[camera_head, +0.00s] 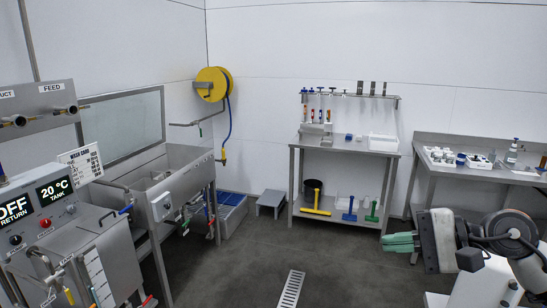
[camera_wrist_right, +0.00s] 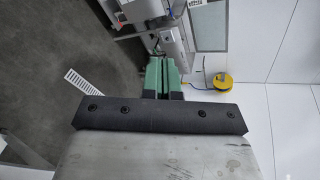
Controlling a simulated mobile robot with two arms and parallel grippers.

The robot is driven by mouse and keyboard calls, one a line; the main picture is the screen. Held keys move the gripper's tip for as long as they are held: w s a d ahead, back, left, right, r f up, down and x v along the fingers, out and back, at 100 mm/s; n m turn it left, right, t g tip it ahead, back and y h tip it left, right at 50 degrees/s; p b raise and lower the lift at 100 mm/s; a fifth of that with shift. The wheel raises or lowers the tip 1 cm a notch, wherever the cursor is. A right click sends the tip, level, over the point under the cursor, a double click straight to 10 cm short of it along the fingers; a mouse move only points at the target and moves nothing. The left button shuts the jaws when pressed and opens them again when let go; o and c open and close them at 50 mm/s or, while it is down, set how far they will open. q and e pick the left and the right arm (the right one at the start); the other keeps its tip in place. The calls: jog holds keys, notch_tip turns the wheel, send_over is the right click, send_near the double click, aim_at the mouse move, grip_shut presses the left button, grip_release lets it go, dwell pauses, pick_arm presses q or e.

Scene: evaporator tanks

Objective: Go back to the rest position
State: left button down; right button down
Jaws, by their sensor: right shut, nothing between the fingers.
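My right gripper (camera_head: 402,243) is at the lower right of the head view. Its green fingers are together and hold nothing. They point left, over the open floor in front of the right-hand table. In the right wrist view the same green fingers (camera_wrist_right: 162,77) show closed at the middle, beyond a dark bar with bolts. My left gripper is not in view.
Control panel (camera_head: 45,205) and steel sink (camera_head: 165,185) stand left. A yellow hose reel (camera_head: 212,84) hangs on the wall. A shelf table (camera_head: 345,145) stands at the back, a side table (camera_head: 475,170) at right. The middle floor is clear around a drain grate (camera_head: 292,288).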

jog(key=a+m+t+y, duration=0.5)
jog(key=m+t, duration=0.4)
jog(key=m, duration=0.8)
jog(key=s+d+f+m+t+h, duration=0.15)
jog(key=d+f+m+h, duration=0.25)
jog(key=f+m+h, duration=0.85)
jog(key=s+d+f+m+t+h, duration=0.1)
jog(key=s+d+f+m+h, duration=0.4)
jog(key=m, duration=1.4)
jog(key=s+a+f+m+g, duration=0.2)
jog(key=s+f+m+g, duration=0.45)
jog(key=s, duration=0.25)
jog(key=s+a+f+m+g, duration=0.2)
jog(key=s+f+m+g, duration=0.5)
jog(key=s, duration=0.3)
notch_tip(320, 180, down, 29)
jog(key=s+n+g+b, duration=0.1)
jog(key=n, duration=0.1)
jog(key=s+d+f+g+b, duration=0.1)
jog(key=s+d+f, duration=0.1)
jog(key=s+f, duration=1.4)
jog(key=shift+d+f+h, duration=0.25)
jog(key=shift+d+h, duration=0.1)
jog(key=shift+d, duration=0.05)
